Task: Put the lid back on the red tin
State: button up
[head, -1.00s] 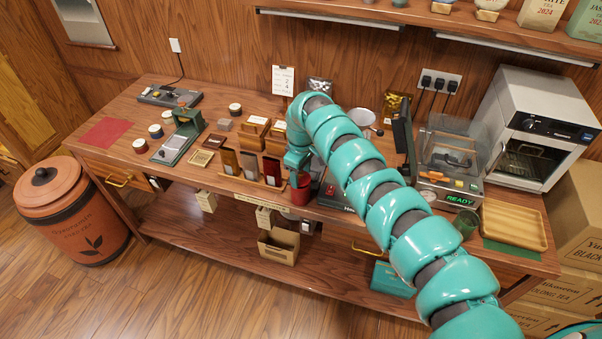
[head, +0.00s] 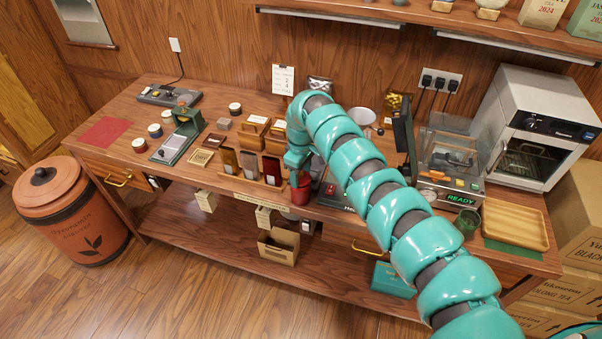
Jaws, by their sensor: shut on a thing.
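The red tin (head: 301,194) stands near the front edge of the wooden counter, just right of the row of small upright packets. My gripper (head: 297,173) points down right above the tin's top. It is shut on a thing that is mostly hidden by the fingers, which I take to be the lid. The lid's outline is too small and covered to make out. I cannot tell whether it touches the tin's rim or is held just above it. The tin looks upright.
A rack with several tea packets (head: 249,165) is close on the left. A dark scale-like device (head: 330,195) is close on the right, partly behind my arm. A machine with a clear cover (head: 450,160) and a wooden tray (head: 515,226) stand farther right.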

dwell(0.3)
jog(key=o, duration=1.5)
jog(key=shift+c, duration=0.2)
jog(key=shift+r, duration=0.1)
jog(key=shift+r, duration=3.45)
jog(key=shift+c, duration=0.2)
grip_shut()
